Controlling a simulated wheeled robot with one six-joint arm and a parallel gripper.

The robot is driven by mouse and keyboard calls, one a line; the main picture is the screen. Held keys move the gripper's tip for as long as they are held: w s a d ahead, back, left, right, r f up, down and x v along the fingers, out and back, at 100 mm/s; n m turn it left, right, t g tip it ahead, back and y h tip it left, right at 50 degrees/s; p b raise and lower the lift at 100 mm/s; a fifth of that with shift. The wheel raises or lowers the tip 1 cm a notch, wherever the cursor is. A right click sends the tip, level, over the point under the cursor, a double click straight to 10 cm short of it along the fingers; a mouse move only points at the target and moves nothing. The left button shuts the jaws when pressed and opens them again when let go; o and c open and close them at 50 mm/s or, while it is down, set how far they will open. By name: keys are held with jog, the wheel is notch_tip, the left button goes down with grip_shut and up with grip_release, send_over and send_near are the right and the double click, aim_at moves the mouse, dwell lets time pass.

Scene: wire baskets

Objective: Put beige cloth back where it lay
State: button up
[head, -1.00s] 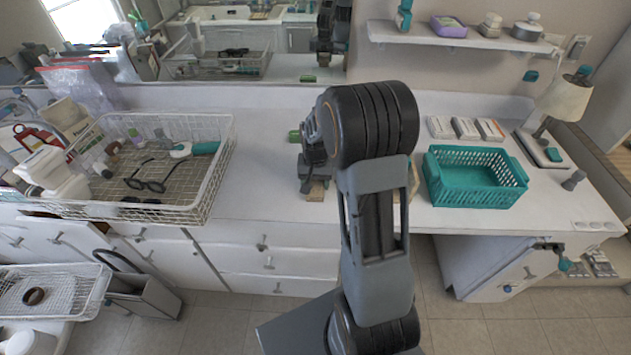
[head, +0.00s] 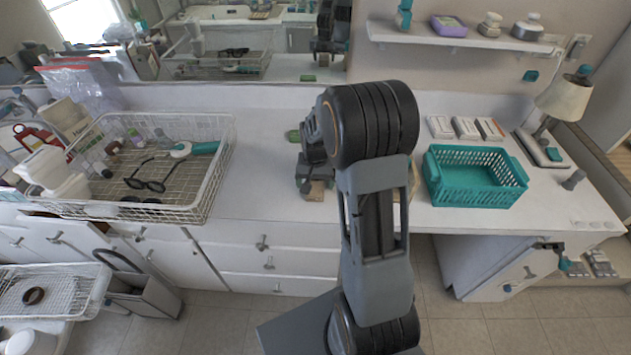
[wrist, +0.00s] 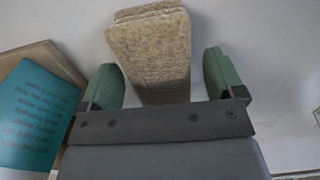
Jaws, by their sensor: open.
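The beige cloth (wrist: 150,50) is a folded, rough-textured block in the wrist view, lying between and beyond my two green fingertips. A gap shows on each side of it. In the head view a small part of the cloth (head: 317,191) shows on the white counter, below my gripper (head: 309,178). My gripper in the wrist view (wrist: 165,80) is open around the cloth and holds nothing. My arm hides part of the counter just right of the cloth.
A teal basket (head: 432,180) stands right of my arm. A white wire basket (head: 205,200) with glasses and other items stands at left. A teal printed panel (wrist: 35,115) is at left in the wrist view.

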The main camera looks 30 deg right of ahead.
jog(key=shift+r, duration=0.15)
jog(key=shift+r+p, duration=3)
jog(key=shift+r, duration=0.9)
notch_tip(320, 180, up, 14)
jog(key=shift+f, duration=0.15)
jog(key=shift+w, duration=0.15)
